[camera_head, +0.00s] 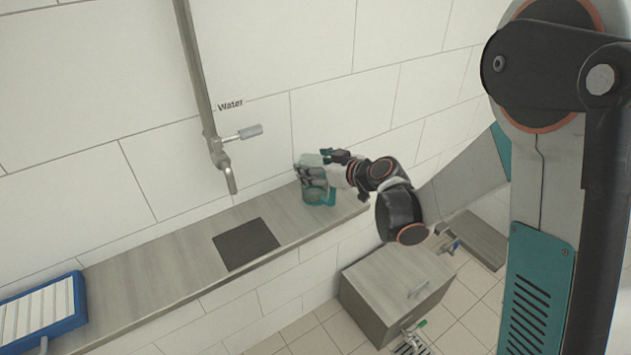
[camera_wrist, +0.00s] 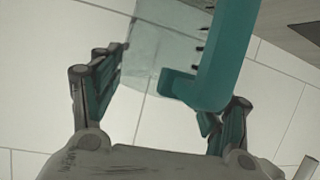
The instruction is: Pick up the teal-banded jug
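The jug (camera_head: 313,181) has a see-through body, teal parts and dark marks on its side. It stands toward the right end of the counter, close to the wall. In the wrist view its clear body (camera_wrist: 158,58) and thick teal handle (camera_wrist: 228,62) show large. My gripper (camera_head: 333,164) is at the jug in the head view. In the wrist view my gripper (camera_wrist: 165,92) has its fingers spread, with the jug between or just beyond them. The left fingertip overlaps the body's edge and the handle partly hides the right finger. I cannot tell whether both fingers touch it.
A water tap (camera_head: 225,165) with a lever hangs above a dark square pad (camera_head: 246,244) on the counter (camera_head: 150,268). A blue-framed rack (camera_head: 42,310) lies at the far left. A grey cabinet (camera_head: 395,290) stands on the floor below. The counter between rack and pad is clear.

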